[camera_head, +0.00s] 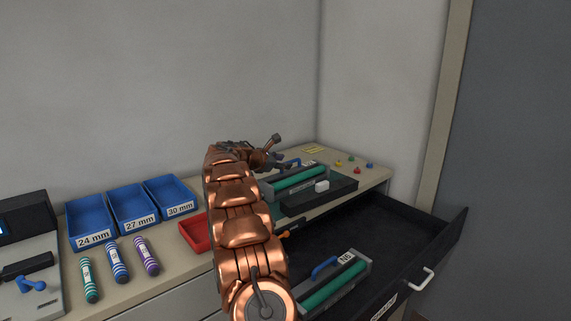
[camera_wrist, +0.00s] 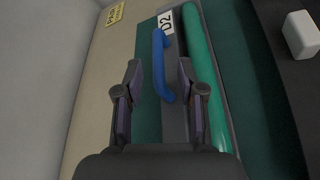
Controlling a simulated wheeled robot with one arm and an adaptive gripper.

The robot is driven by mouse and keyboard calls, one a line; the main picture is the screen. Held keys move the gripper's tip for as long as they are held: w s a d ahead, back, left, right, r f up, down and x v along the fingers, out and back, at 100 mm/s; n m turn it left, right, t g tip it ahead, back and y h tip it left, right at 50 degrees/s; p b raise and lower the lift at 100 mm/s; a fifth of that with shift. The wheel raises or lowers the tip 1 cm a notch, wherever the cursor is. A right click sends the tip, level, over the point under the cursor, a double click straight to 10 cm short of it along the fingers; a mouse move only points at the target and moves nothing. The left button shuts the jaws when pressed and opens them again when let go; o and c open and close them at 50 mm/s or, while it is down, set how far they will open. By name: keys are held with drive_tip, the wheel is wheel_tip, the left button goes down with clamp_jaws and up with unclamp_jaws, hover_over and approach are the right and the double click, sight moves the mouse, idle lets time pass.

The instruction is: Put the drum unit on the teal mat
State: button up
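A drum unit with a green roller (camera_wrist: 205,75), a blue handle (camera_wrist: 162,62) and a "D2" label lies on the teal mat (camera_wrist: 268,85) on the counter. In the head view this unit's green roller (camera_head: 300,177) shows beyond my arm. A similar unit (camera_head: 336,287) with a blue handle and a label, partly hidden by my arm, lies in the open drawer. My gripper (camera_wrist: 159,70) is open over the counter unit, with the handle between its fingers in the wrist view. Contact cannot be told. In the head view my gripper (camera_head: 281,152) is at the back of the counter.
A black block (camera_head: 320,197) with a white piece (camera_head: 322,186) sits beside the counter unit. The drawer (camera_head: 405,235) stands open below. A red tray (camera_head: 195,232), blue bins (camera_head: 130,207) and striped tubes (camera_head: 117,262) are left. Small coloured pegs (camera_head: 354,163) stand at right.

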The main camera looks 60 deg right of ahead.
drive_tip(key=b+v, duration=0.1)
drive_tip(key=v, duration=0.7)
drive_tip(key=shift+w+a+r, duration=0.15)
drive_tip(key=shift+a+r, duration=0.05)
drive_tip(key=shift+r, duration=0.05)
drive_tip(key=shift+a, duration=0.6)
drive_tip(key=s+a+f+m+y, duration=0.2)
drive_tip(key=s+a, duration=0.2)
drive_tip(key=a, duration=0.5)
drive_tip(key=s+a+f+m+t+y, duration=0.1)
drive_tip(key=s+a+f+m+y, duration=0.2)
drive_tip(key=a, duration=0.7)
drive_tip(key=s+a+f+m+y, duration=0.1)
drive_tip(key=s+a+y, duration=0.1)
drive_tip(key=s+a, duration=0.5)
drive_tip(key=s+a+f+m+y, duration=0.2)
drive_tip(key=s+a+f+y, duration=0.1)
drive_tip(key=s+a, duration=0.8)
drive_tip(key=s+a+f+m+g+y, duration=0.1)
drive_tip(key=s+a+f+m+y, duration=0.2)
drive_tip(key=a, duration=1.6)
drive_tip(key=s+f+y, duration=0.1)
drive_tip(key=s+f, duration=0.2)
drive_tip(key=s, duration=0.4)
drive_tip(key=shift+s+f+m, duration=0.2)
drive_tip(key=shift+s+m, duration=0.1)
drive_tip(key=shift+s, duration=0.05)
drive_tip(key=shift+r, duration=0.1)
